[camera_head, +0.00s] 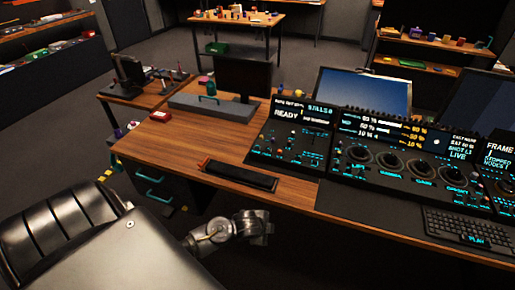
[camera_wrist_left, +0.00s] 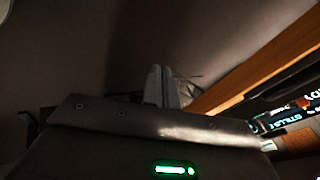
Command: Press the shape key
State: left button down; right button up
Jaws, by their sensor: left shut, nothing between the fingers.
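The dark control panel (camera_head: 385,165) stands on the wooden desk at the right, with screens, trackballs in rings and small glowing labels. A smaller panel section (camera_head: 290,140) reads "READY" and "STILLS". Most key labels are too small to read, so I cannot pick out the shape key. My left gripper (camera_head: 262,228) is low in front of the desk's front edge, apart from the panel. Its two fingers (camera_wrist_left: 162,86) are together and empty in the left wrist view. Part of the lit panel (camera_wrist_left: 288,120) shows there at the right. My right gripper is not in view.
The desk's front edge (camera_head: 300,202) lies between my left gripper and the panel. A dark flat bar (camera_head: 238,175) lies on the desk, and a keyboard (camera_head: 468,228) sits at the lower right.

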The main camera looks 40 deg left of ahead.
pick_arm(q)
jog(key=w+a+r+m, duration=0.1)
jog(key=w+r+m, duration=0.1)
jog(key=w+r, duration=0.1)
jog(key=w+a+r+m+t, duration=0.1)
jog(key=w+r+m, duration=0.1)
jog(key=w+r, duration=0.2)
jog(key=w+a+r+m+t+p, duration=0.1)
jog(key=w+a+r+m, duration=0.1)
jog(key=w+r, duration=0.1)
jog(key=shift+w+a+r+m, duration=0.1)
jog(key=shift+w+r+m, duration=0.15)
jog(key=shift+r, duration=0.3)
jog(key=w+a+r+m, duration=0.1)
jog(key=w+a+m, duration=0.1)
jog(key=w, duration=0.1)
jog(key=shift+a+r, duration=0.35)
jog(key=shift+r, duration=0.05)
jog(key=w+a+r+m, duration=0.5)
jog(key=w+a+r, duration=0.15)
jog(key=a, duration=0.35)
notch_tip(320, 180, up, 4)
jog(key=m, duration=0.1)
send_over(257, 147)
jog(key=shift+s+a+t+y, duration=0.15)
jog(key=shift+s+t+y, duration=0.05)
jog(key=shift+t+y, duration=0.1)
jog(key=shift+f, duration=0.2)
